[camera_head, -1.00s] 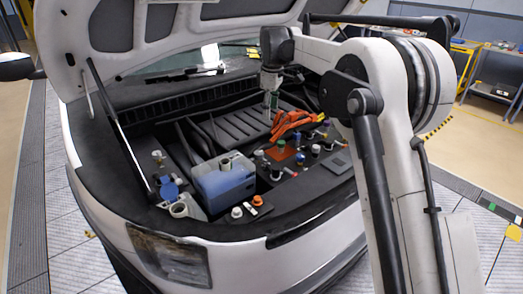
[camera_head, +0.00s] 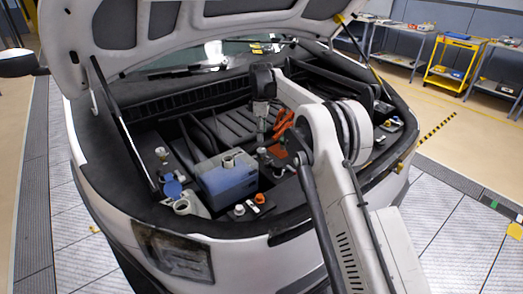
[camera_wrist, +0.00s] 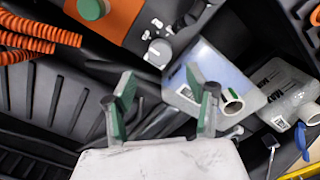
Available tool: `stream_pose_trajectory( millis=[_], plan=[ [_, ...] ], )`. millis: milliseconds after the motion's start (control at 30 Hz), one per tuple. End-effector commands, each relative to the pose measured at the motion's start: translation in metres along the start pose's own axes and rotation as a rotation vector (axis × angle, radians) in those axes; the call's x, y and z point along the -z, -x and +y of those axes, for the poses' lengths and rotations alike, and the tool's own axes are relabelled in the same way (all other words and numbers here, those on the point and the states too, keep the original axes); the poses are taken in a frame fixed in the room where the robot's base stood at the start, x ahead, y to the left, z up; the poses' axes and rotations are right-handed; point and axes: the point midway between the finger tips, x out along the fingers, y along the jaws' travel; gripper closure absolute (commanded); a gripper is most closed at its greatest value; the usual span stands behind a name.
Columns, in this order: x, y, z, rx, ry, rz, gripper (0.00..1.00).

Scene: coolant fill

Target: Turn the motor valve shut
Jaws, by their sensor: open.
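My gripper (camera_head: 261,131) hangs over the middle of the open engine bay. In the wrist view my gripper (camera_wrist: 159,84) is open, with its two green-padded fingers apart and nothing between them. A green round cap (camera_wrist: 90,8) sits on an orange plate (camera_wrist: 118,18) at the top left of the wrist view. A grey-white round knob (camera_wrist: 158,51) lies beyond and between the fingertips, apart from them. I cannot tell which knob or cap is the motor valve. My arm hides much of the bay's right side in the head view.
A blue coolant tank (camera_head: 226,182) with an open neck (camera_wrist: 231,101) stands beside the gripper. A pale reservoir (camera_head: 187,206) with a blue cap (camera_head: 172,189) is at left. Orange ribbed hoses (camera_wrist: 38,36) lie near the plate. The raised hood (camera_head: 190,28) overhangs the bay.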

Motion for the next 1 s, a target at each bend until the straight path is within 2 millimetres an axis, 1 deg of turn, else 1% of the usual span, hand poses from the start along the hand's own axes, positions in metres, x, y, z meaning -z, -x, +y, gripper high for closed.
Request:
stream_pose_trajectory(
  millis=[33,100,300,500,633,900,933,1000],
  plan=[
    [0.0,-0.01,0.0,0.0,0.0,0.0,0.49],
    [0.0,-0.023,0.0,0.0,0.0,0.0,0.49],
    [0.0,-0.058,0.0,0.0,-0.001,0.0,0.49],
    [0.0,-0.08,0.0,0.0,-0.001,0.0,0.49],
    [0.0,-0.086,0.0,0.0,-0.001,0.0,0.49],
    [0.0,-0.087,0.0,0.0,-0.001,0.0,0.49],
    [0.0,-0.087,0.0,0.0,-0.001,0.0,0.5],
    [0.0,-0.087,0.0,0.0,-0.001,0.0,0.59]
  ],
)
